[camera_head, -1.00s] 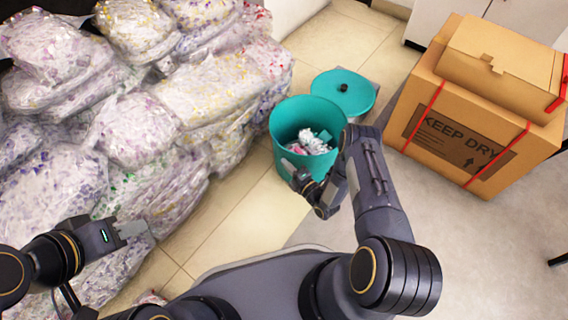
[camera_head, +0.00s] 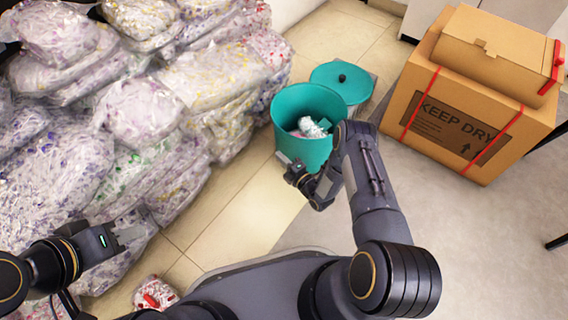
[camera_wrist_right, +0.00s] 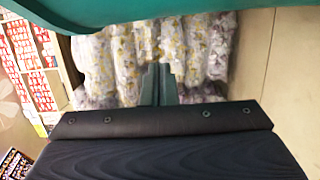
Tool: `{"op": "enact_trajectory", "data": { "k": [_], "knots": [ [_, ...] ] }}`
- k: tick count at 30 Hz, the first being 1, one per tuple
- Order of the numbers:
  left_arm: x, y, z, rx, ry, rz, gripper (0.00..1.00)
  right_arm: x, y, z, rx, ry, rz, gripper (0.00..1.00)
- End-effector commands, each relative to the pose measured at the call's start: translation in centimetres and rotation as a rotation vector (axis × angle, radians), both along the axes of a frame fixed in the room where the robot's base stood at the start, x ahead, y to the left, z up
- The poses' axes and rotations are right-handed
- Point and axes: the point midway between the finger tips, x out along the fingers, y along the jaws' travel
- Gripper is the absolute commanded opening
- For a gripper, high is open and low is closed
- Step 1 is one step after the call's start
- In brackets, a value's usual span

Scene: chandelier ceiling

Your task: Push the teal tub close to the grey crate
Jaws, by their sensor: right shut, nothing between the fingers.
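The teal tub (camera_head: 290,108) stands upright on the floor in the middle of the head view, with crumpled white and silvery scraps inside. A teal lid (camera_head: 330,72) with a black knob lies just behind it, to the right. A sliver of grey (camera_head: 370,82) shows beside the lid; I cannot tell if it is the grey crate. My right gripper (camera_head: 286,163) is shut and empty, low against or very near the tub's front. In the right wrist view its fingers (camera_wrist_right: 160,84) point ahead under a teal edge (camera_wrist_right: 130,14). My left gripper (camera_head: 132,228) is away at lower left; its opening is unclear.
Clear bags of shredded scraps (camera_head: 140,120) are piled along the left. A large cardboard box (camera_head: 460,120) marked KEEP DRY, with a smaller box (camera_head: 500,50) on top, stands at the right. A small red-and-white bag (camera_head: 154,294) lies at bottom left. Tiled floor (camera_head: 235,215) is open before the tub.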

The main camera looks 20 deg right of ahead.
Motion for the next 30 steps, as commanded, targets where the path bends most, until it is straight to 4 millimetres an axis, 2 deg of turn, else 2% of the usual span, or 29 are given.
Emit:
{"op": "enact_trajectory", "data": {
  "k": [1,15,21,30],
  "knots": [
    [0.0,0.0,0.9,0.0,-0.001,0.0,0.36,-1.0,-0.5,0.2,-0.002,0.006,-0.003,0.0],
    [0.0,0.0,3.5,0.0,-0.001,0.0,0.36,-7.9,-3.6,0.1,-0.002,0.007,-0.002,0.0],
    [0.0,0.0,3.8,0.0,-0.001,0.0,0.36,-9.1,-4.0,0.0,-0.001,0.004,-0.002,0.0],
    [0.0,0.0,3.8,0.0,-0.001,0.0,0.36,-9.2,-4.1,0.0,-0.001,0.004,-0.001,0.0]
  ]
}}
